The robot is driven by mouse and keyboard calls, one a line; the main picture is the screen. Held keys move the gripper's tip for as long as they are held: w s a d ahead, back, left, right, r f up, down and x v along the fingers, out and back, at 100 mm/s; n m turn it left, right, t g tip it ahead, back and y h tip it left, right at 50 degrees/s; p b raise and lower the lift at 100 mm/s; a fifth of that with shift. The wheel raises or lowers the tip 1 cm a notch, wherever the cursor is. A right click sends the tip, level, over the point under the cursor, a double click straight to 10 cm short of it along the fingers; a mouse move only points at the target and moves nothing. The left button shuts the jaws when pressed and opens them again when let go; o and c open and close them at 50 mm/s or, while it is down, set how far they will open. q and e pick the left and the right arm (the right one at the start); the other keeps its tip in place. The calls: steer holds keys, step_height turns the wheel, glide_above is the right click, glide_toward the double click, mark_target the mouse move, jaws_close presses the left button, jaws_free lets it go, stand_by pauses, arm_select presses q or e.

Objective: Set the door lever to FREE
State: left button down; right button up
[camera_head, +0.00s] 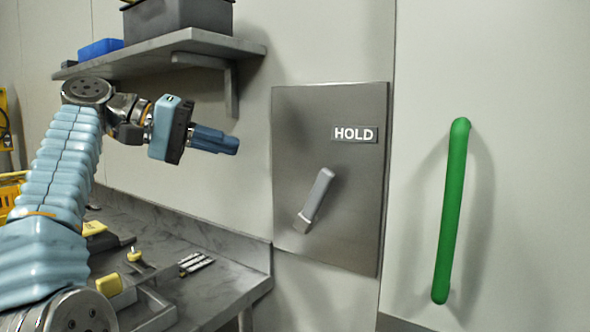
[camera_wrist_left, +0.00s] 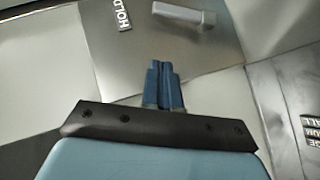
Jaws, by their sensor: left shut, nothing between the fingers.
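The door lever (camera_head: 316,200) is a grey handle on a steel plate (camera_head: 300,130). It tilts up and to the right, pointing towards the HOLD label (camera_head: 354,134) at the plate's upper right. No FREE label shows. My left gripper (camera_head: 237,146) is shut and empty, in the air left of the plate and apart from the lever. In the left wrist view its closed blue fingers (camera_wrist_left: 163,66) point towards the plate, with the lever (camera_wrist_left: 184,16) beyond them at the top and the HOLD label (camera_wrist_left: 123,14) to its left. My right gripper is not in view.
A green vertical bar handle (camera_head: 451,210) is on the panel right of the plate. A wall shelf (camera_head: 160,50) with a blue box (camera_head: 100,48) and a dark bin (camera_head: 178,18) is above my left arm. A grey worktop (camera_head: 225,275) with several small tools lies below.

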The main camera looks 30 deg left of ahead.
mark_target(315, 200)
arm_select(q)
steer(key=shift+s+d+f+x, duration=0.15)
steer(key=shift+s+d+x, duration=0.2)
steer(key=shift+x, duration=1.8)
steer(key=shift+s+d+f+x, duration=0.15)
steer(key=shift+s+d+x, duration=0.2)
steer(key=shift+x, duration=1.8)
steer(key=shift+s+d+f+x, duration=0.15)
steer(key=shift+s+x, duration=0.3)
steer(key=shift+x, duration=1.7)
steer(key=shift+d+b, duration=0.1)
steer(key=shift+b, duration=0.2)
